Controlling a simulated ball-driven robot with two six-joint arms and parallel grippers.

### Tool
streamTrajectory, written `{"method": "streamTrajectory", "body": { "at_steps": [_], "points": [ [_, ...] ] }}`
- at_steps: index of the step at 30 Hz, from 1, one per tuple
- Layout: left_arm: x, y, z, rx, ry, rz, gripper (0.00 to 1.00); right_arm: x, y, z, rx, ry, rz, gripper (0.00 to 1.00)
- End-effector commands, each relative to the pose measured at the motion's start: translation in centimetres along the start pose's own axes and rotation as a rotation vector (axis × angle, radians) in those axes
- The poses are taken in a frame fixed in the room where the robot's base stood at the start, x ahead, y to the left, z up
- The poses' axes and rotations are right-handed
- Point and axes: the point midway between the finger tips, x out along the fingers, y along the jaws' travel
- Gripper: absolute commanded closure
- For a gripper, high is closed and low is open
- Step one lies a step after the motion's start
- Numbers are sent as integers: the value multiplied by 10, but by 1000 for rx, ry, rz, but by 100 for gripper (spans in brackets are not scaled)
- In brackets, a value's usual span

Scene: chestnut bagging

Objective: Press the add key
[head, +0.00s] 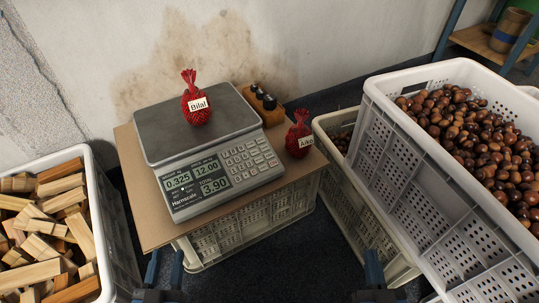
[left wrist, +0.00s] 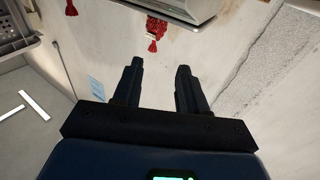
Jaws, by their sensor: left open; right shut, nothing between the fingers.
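The grey scale (head: 205,165) stands on a brown board, its display reading 0.325, 12.00 and 3.90. Its keypad (head: 250,159) has several pale keys; their labels are too small to tell which is the add key. A red net bag labelled Bilal (head: 196,104) sits on the scale's plate. My left gripper (head: 165,262) is open and empty at the bottom, in front of and apart from the scale; its fingers also show in the left wrist view (left wrist: 159,75). My right gripper (head: 374,262) is shut and empty at the bottom right, apart from the keypad.
A second red net bag (head: 299,137) stands on the board right of the scale, near a wooden block (head: 264,105) with dark-topped items. A white crate of wood pieces (head: 117,225) is at left. A tilted white crate of chestnuts (head: 400,135) is at right.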

Motion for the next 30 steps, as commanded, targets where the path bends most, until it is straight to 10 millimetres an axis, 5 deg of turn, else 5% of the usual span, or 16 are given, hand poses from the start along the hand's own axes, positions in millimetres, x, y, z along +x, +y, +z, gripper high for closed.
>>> {"method": "streamTrajectory", "body": {
  "at_steps": [8, 30],
  "points": [
    [0, 0, 0, 0, 0, 0, 100, 0, 0, 0, 0, 0, 0, 100],
    [0, 0, 0, 0, 0, 0, 100, 0, 0, 0, 0, 0, 0, 100]
  ]
}}
